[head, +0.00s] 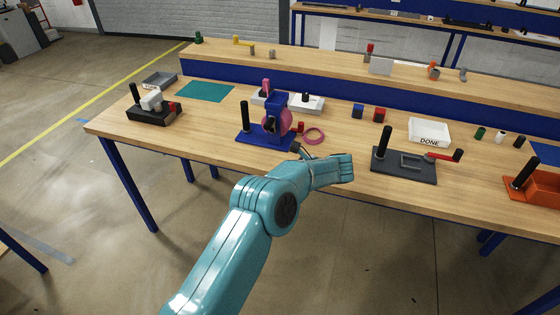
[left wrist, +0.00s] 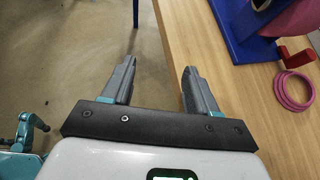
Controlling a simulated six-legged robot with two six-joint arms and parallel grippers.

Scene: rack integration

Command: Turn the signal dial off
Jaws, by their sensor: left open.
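No part is clearly readable as the signal dial in these views. A blue stand (head: 265,132) with a pink round part (head: 285,122) and a small red part (head: 298,127) is on the bench near its front edge. Its blue base shows at the top right of the left wrist view (left wrist: 245,42), with the red part (left wrist: 296,54) beside it. My left gripper (left wrist: 160,67) is open and empty, with its fingers at the bench's front edge. In the head view its arm reaches to the right of the blue stand. My right gripper is not in view.
A pink ring (head: 313,136) lies beside the stand. A dark fixture with a red handle (head: 443,156) is to the right, before a white DONE tray (head: 429,131). A black fixture (head: 153,112) is at the left. The wooden bench (head: 215,121) has clear room left of the stand.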

